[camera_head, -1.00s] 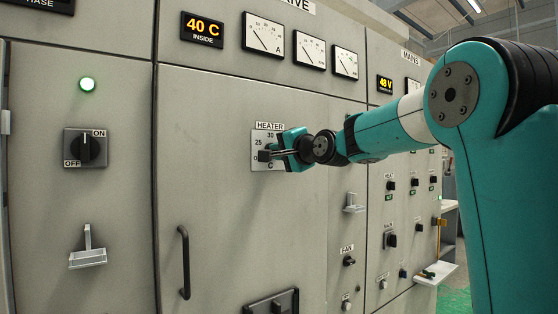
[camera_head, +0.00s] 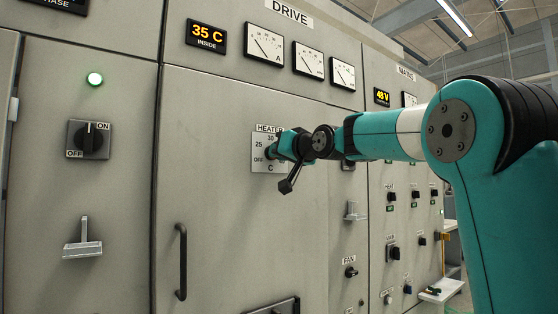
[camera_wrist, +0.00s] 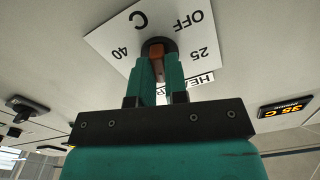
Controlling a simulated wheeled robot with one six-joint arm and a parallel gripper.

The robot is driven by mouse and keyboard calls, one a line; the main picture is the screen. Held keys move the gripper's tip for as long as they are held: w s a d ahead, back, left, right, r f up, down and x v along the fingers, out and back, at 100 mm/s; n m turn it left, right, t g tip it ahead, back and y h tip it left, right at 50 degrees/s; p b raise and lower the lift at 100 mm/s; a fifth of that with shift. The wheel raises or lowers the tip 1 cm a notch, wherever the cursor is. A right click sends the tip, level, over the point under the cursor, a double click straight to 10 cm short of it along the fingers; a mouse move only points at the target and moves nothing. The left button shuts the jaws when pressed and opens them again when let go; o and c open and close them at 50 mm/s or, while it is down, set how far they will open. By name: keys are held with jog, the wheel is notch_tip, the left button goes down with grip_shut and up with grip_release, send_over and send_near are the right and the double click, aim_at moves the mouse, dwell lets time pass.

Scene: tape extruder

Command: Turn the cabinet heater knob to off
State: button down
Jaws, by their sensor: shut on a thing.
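The heater knob (camera_wrist: 157,50) shows as a brown grip on a dark round base in the wrist view. It sits on a white dial plate (camera_wrist: 115,42) marked OFF, 25 and 40, with a C. The plate also shows in the head view (camera_head: 259,160) under the HEATER label (camera_head: 269,128). My gripper (camera_wrist: 158,66) is shut on the knob, one finger on each side. In the head view my gripper (camera_head: 272,151) covers most of the knob, so I cannot tell its exact pointing there.
A display (camera_head: 207,36) reads 35 C INSIDE. A door handle (camera_head: 181,262) is below left of the dial. A fan knob (camera_head: 351,272) is lower right.

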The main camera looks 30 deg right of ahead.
jog(key=n+b, duration=1.1)
jog(key=n, duration=1.6)
jog(key=shift+f, duration=0.15)
dwell(0.4)
jog(key=c, duration=1.1)
grip_release()
jog(key=shift+c, duration=0.2)
